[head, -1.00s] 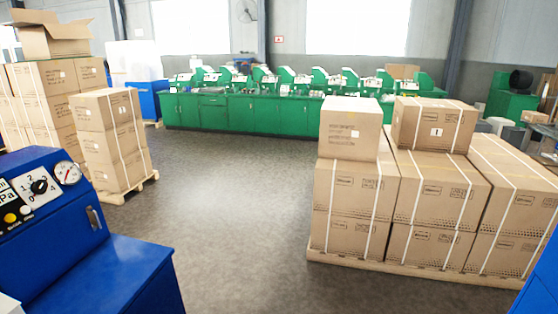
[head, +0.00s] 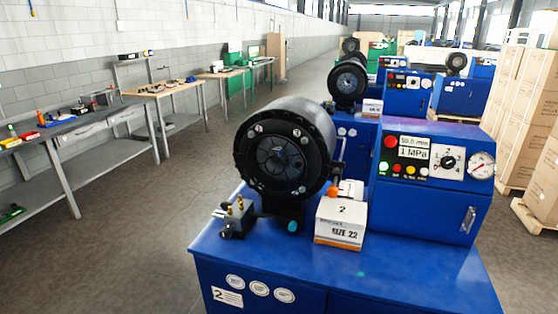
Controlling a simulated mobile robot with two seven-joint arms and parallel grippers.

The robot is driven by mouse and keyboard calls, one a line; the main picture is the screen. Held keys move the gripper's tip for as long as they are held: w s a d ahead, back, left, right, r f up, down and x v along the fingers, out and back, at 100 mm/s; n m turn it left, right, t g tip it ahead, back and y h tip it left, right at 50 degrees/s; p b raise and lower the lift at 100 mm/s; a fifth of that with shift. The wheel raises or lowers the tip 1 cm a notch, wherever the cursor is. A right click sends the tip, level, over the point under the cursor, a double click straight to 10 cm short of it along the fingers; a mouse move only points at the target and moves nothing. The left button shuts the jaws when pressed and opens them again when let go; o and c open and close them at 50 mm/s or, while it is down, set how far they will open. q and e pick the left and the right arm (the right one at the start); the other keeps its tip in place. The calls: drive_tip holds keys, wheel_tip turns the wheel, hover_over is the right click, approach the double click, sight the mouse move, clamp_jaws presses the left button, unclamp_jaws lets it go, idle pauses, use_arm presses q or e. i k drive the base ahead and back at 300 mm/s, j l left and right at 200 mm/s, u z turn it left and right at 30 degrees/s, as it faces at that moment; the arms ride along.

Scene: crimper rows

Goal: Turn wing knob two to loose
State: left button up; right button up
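A blue crimper machine marked 2 (head: 225,262) stands in the near middle of the head view. Its round black crimping head (head: 282,160) faces me. A small dark fitting with brass-coloured tops (head: 235,217) sits at the left on the blue top. A teal round piece (head: 292,226) shows below the head, and a small orange piece (head: 333,192) shows just right of it. I cannot tell which small part is the wing knob, or how it is turned. Neither of my grippers is in view.
A white box labelled 2 and SIZE 22 (head: 341,220) sits on the machine top. A control panel (head: 430,165) with a dial and gauge stands behind it. More blue machines stand in a row beyond. Workbenches (head: 75,130) line the left wall. Floor between is clear.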

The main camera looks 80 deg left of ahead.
sight(337, 165)
drive_tip(key=u, duration=1.8)
